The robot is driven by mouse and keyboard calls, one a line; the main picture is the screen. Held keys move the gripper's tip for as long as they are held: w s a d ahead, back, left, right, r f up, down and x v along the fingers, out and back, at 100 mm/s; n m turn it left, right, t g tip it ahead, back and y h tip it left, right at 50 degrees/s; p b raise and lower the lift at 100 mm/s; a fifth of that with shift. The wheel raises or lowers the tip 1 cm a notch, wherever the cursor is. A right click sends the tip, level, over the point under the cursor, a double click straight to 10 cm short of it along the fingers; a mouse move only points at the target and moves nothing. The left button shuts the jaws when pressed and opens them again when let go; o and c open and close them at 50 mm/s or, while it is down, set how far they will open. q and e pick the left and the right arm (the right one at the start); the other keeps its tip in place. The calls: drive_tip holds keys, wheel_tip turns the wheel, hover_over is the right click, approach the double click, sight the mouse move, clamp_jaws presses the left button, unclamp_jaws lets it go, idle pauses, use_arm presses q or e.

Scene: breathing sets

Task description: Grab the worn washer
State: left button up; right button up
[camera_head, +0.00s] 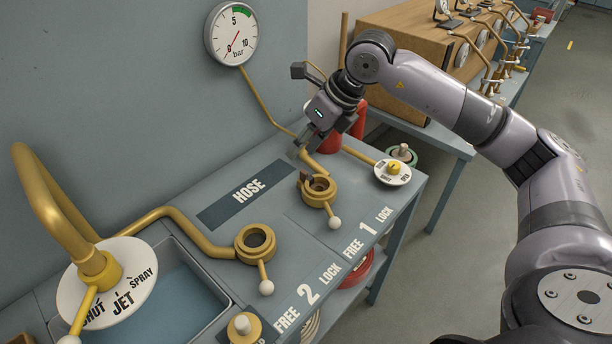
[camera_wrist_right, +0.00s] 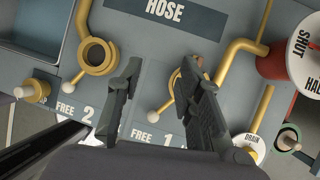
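My right gripper (camera_head: 308,146) hangs above the bench beside the brass coupling marked 1 (camera_head: 318,192). In the right wrist view its two dark fingers (camera_wrist_right: 158,68) are apart with only bench top between them. The right finger covers part of coupling 1 (camera_wrist_right: 172,92). Something brownish sits inside this coupling's ring, but I cannot tell whether it is the worn washer. The brass coupling marked 2 (camera_head: 255,243) has a dark opening and also shows in the right wrist view (camera_wrist_right: 97,55). No washer is clearly recognisable. My left gripper is not in view.
A peg with a green ring (camera_head: 403,155) stands at the right rear. A small drain dial (camera_head: 392,172), a pressure gauge (camera_head: 231,33) and a red cylinder (camera_head: 359,120) are near my right arm. A basin (camera_head: 187,291) and a shut/jet/spray dial (camera_head: 107,283) are at left.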

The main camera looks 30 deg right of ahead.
drive_tip(key=d+m+h, duration=0.1)
drive_tip(key=d+h, duration=0.1)
drive_tip(key=d, duration=0.4)
drive_tip(key=p, duration=0.3)
approach(302, 170)
drive_tip(key=x, duration=0.3)
drive_tip(key=shift+s+a, duration=0.1)
drive_tip(key=shift+s, duration=0.25)
drive_tip(key=shift+w+f, duration=0.2)
drive_tip(key=shift+f, duration=0.4)
drive_tip(key=shift+w+a+f, duration=0.15)
drive_tip(key=shift+f, duration=0.05)
drive_tip(key=p+x, duration=0.1)
drive_tip(key=x, duration=0.3)
drive_tip(key=shift+w+f+p, duration=0.25)
drive_tip(key=shift+w+p, duration=0.1)
drive_tip(key=shift+w, duration=0.1)
drive_tip(key=shift+s, duration=0.1)
drive_tip(key=shift+c, duration=0.5)
clamp_jaws()
